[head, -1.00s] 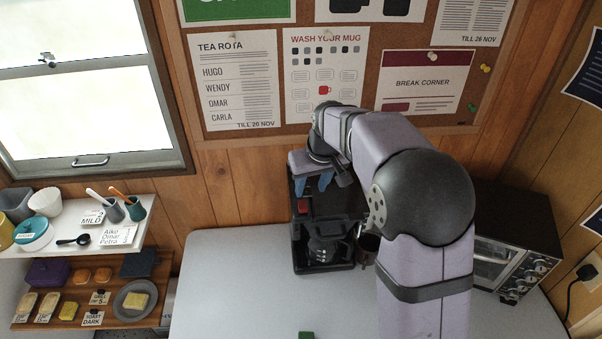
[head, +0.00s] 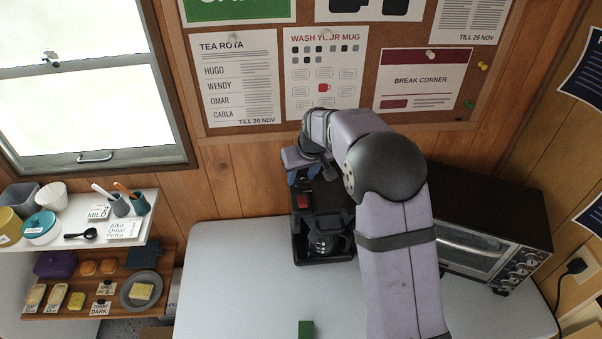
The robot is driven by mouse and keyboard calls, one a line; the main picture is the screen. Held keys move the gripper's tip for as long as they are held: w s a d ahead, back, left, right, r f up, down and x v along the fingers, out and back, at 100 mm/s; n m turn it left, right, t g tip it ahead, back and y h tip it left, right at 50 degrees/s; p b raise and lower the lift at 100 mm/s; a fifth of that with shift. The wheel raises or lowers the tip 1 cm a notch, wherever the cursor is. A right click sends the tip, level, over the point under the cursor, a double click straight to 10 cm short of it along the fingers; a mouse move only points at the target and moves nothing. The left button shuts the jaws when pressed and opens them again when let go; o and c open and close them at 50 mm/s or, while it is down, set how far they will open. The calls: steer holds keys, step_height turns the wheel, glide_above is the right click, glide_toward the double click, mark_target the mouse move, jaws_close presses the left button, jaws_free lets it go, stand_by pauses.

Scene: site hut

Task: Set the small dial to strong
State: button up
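A black coffee machine (head: 345,222) stands at the back of the pale table, with a red switch (head: 303,202) on its left front and a glass jug (head: 322,244) low in it. I cannot make out a small dial or a "strong" mark on it; my arm and gripper cover part of its top and right side. My gripper (head: 298,177) is at the machine's upper left, above the red switch, pointing down. Its blue fingers are small and partly hidden, so I cannot tell their gap or whether they touch anything.
A dark toaster oven (head: 490,222) with several knobs stands at the right. A green block (head: 306,329) lies at the table's (head: 235,285) front. The table's left part is clear.

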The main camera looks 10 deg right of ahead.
steer(key=shift+x, duration=0.75)
jaws_close()
